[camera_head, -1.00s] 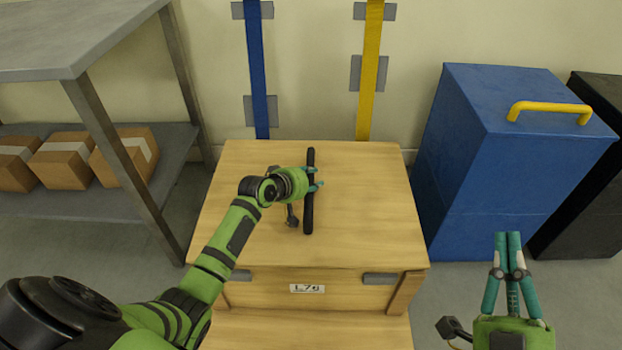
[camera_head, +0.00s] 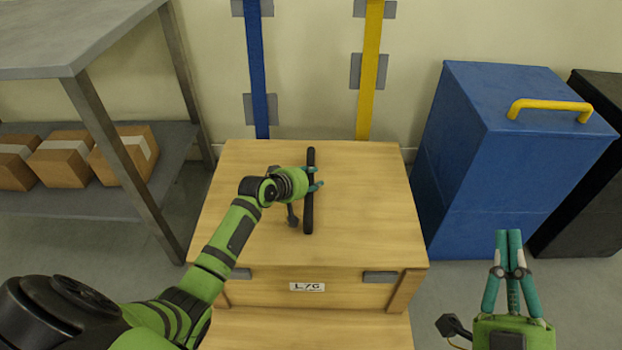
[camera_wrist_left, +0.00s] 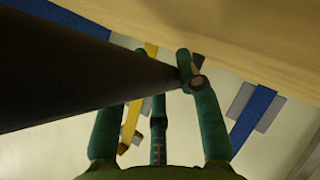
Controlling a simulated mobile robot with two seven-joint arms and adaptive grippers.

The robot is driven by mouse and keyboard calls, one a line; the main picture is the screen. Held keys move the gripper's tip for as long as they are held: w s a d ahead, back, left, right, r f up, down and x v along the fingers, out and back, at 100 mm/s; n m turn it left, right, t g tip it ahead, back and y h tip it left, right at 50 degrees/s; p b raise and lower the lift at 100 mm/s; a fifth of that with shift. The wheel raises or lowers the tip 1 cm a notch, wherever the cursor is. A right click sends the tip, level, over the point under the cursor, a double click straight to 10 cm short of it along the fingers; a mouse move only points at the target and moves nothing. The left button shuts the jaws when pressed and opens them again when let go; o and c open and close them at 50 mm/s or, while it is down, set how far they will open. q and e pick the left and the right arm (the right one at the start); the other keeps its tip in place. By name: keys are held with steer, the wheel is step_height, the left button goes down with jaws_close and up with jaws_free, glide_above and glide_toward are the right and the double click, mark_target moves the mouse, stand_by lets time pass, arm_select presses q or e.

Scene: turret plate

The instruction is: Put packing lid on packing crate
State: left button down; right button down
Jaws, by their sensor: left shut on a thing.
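The packing lid (camera_head: 364,205) is a pale wooden board with a long black handle (camera_head: 309,215) on its top. It sits on the wooden packing crate (camera_head: 340,291), covering its top; I cannot see any gap between them. My left gripper (camera_head: 316,179) is shut on the black handle near its middle. In the left wrist view the fingers (camera_wrist_left: 165,80) wrap the dark handle (camera_wrist_left: 70,75), with the lid's wood (camera_wrist_left: 250,35) close beyond. My right gripper (camera_head: 508,234) is away to the right, its fingers together and empty.
A grey shelf (camera_head: 110,40) with several cardboard boxes (camera_head: 68,158) stands at the left. A blue bin (camera_head: 500,170) with a yellow handle (camera_head: 550,108) and a black bin (camera_head: 590,200) stand at the right. Blue (camera_head: 257,70) and yellow (camera_head: 370,75) strips run down the wall behind.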

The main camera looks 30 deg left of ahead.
arm_select(q)
steer(key=shift+w+r, duration=0.2)
steer(key=shift+r, duration=0.15)
steer(key=c, duration=0.8)
jaws_free()
steer(key=shift+s, duration=0.1)
steer(key=shift+f, duration=0.15)
